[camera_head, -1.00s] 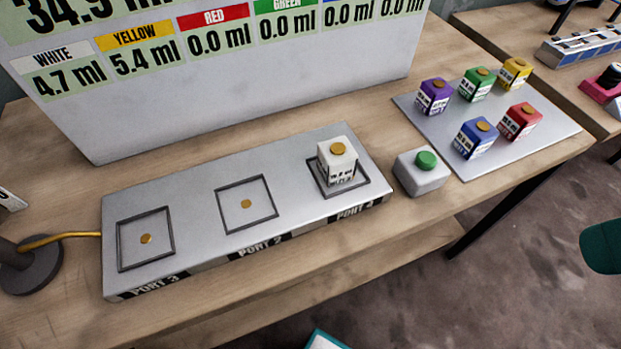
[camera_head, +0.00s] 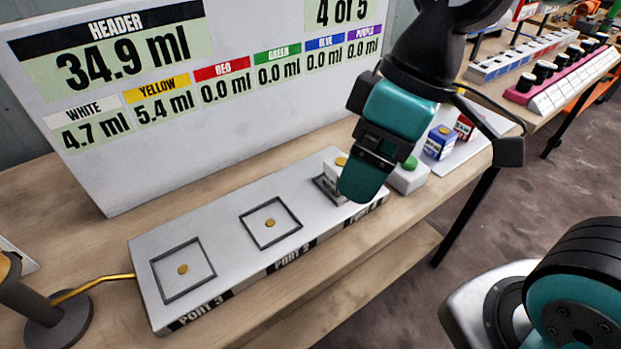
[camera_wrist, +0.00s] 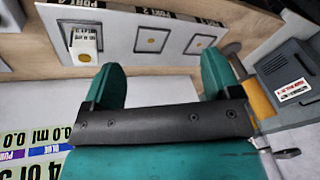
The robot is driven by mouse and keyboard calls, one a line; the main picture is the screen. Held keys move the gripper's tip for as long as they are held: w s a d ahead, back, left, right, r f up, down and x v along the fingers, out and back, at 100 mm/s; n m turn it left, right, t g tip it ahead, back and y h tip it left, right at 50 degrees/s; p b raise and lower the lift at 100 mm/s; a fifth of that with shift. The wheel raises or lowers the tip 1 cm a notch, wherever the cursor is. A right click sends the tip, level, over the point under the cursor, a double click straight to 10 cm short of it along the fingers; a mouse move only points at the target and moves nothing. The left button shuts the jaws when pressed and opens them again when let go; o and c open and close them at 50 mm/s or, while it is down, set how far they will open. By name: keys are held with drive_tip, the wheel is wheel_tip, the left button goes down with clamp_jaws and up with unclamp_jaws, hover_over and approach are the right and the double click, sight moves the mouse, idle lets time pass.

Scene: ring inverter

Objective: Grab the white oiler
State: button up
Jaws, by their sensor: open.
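The white oiler (camera_head: 333,173) is a small white cube with a gold cap. It sits on the rightmost port of the grey port block (camera_head: 215,232), mostly hidden behind my gripper (camera_head: 362,178) in the head view. In the wrist view the oiler (camera_wrist: 85,44) is at upper left, inside its dark square frame. My teal gripper fingers (camera_wrist: 162,78) are spread apart there with nothing between them. The oiler lies beyond and to the left of the left finger, outside the gap.
Two empty port squares, one in the middle (camera_head: 270,223), are on the block. A grey box with a green button (camera_head: 409,165) stands right of it. Blue (camera_head: 439,143) and red (camera_head: 464,127) oilers show beyond. The large display panel (camera_head: 230,130) rises behind.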

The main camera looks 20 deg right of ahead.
sight(341, 163)
drive_tip(key=w+d+r+n+h+p, duration=0.1)
drive_tip(key=w+d+n+h, duration=0.1)
drive_tip(key=w+n, duration=0.5)
drive_tip(key=w+d+r+n+h+p, duration=0.1)
drive_tip(key=w+d+n+h+p, duration=0.1)
drive_tip(key=w+n, duration=0.5)
drive_tip(key=shift+m, duration=0.8)
drive_tip(key=f, duration=0.4)
drive_tip(key=w+f, duration=0.1)
drive_tip(key=f, duration=0.6)
drive_tip(key=shift+w+a+f, duration=0.2)
drive_tip(key=shift+w+f, duration=0.15)
drive_tip(key=shift+f, duration=0.05)
drive_tip(key=shift+s+f, duration=0.15)
drive_tip(key=shift+f, duration=2.6)
drive_tip(key=shift+c, duration=0.5)
drive_tip(key=c, duration=1)
